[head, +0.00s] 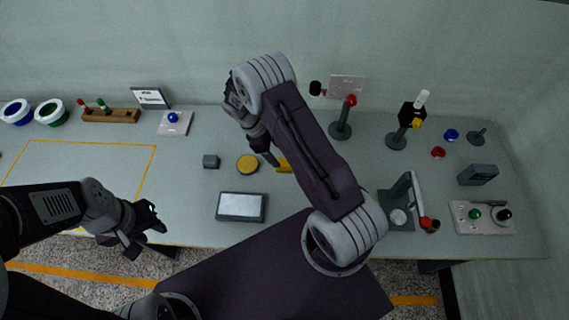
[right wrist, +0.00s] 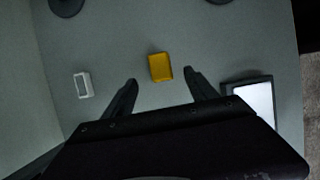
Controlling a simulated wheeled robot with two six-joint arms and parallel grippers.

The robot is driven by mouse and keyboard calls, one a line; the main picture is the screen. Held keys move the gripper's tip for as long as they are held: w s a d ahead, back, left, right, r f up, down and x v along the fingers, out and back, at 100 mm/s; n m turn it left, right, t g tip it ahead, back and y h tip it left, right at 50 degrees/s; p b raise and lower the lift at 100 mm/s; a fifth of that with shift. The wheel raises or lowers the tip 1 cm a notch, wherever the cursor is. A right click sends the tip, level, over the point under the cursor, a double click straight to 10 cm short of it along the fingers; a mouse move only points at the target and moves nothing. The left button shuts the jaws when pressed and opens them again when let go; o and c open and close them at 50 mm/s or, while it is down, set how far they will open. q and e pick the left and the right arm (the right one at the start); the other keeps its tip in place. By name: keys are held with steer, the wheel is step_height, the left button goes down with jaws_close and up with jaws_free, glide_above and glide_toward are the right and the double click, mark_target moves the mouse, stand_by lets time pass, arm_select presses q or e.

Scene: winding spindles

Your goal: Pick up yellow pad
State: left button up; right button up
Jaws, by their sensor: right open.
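The yellow pad (head: 284,165) lies on the table, partly hidden by my right arm in the head view. In the right wrist view the yellow pad (right wrist: 160,67) is a small rectangular block. My right gripper (right wrist: 160,77) is open, with a finger to either side of the line to the pad. The pad shows just beyond the fingertips, and nothing is held. In the head view my right gripper (head: 268,152) hangs to the left of the pad. My left gripper (head: 150,232) looks open and empty over the table's front edge.
A yellow disc (head: 247,164) and a dark grey block (head: 211,161) lie to the left of the pad. A tablet (head: 241,206) lies in front. A small white frame (right wrist: 82,84) lies left of the pad in the right wrist view. Several stands are at the right.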

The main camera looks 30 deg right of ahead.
steer(key=x, duration=0.2)
steer(key=shift+s+d+f+p, duration=0.1)
steer(key=shift+s+f+p, duration=0.1)
steer(key=shift+f+p, duration=0.1)
steer(key=shift+d+f, duration=0.1)
steer(key=shift+f, duration=0.1)
steer(key=p+x, duration=0.1)
steer(key=x, duration=0.3)
steer(key=shift+f+p, duration=0.1)
steer(key=shift+p, duration=0.3)
steer(key=shift+d+f, duration=0.25)
steer(key=shift+f, duration=0.2)
jaws_close()
step_height(320, 180, up, 4)
steer(key=shift+s+r+b, duration=0.15)
steer(key=shift+b, duration=0.55)
steer(key=s+r+b, duration=0.2)
steer(key=s+r, duration=0.4)
steer(key=s, duration=0.5)
steer(key=shift+s+a+r, duration=0.25)
steer(key=shift+a+r, duration=0.05)
steer(key=shift+r, duration=0.1)
steer(key=c, duration=0.8)
jaws_free()
steer(key=c, duration=0.5)
